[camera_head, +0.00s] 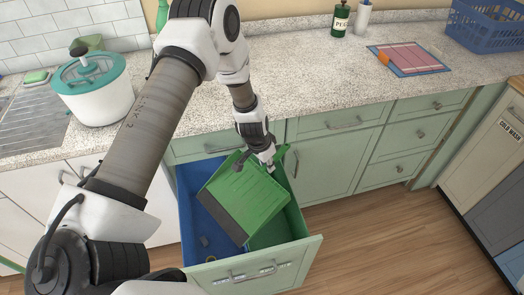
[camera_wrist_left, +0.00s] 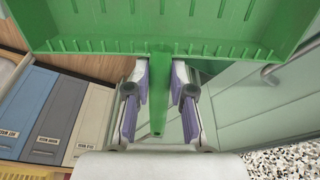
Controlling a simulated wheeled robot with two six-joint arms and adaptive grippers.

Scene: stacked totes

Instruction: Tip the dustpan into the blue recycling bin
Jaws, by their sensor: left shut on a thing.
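The green dustpan (camera_head: 245,198) is held tilted over the pulled-out drawer, its dark front lip (camera_head: 222,216) low on the left. My left gripper (camera_head: 267,158) is shut on its handle, which shows between the fingers in the left wrist view (camera_wrist_left: 158,110). The blue recycling bin (camera_head: 187,208) is the left bin in the drawer, below the dustpan's lip. A few small brownish bits (camera_head: 205,241) lie in the blue bin. The dustpan hides part of its inside. The pan looks bare in the head view. My right gripper is not in view.
A green bin (camera_head: 290,212) sits right of the blue one, partly under the dustpan. The drawer front (camera_head: 262,272) stands out over the wooden floor. The counter above holds a teal-lidded white pot (camera_head: 95,95). Labelled sorting bins (camera_head: 484,165) stand at the far right.

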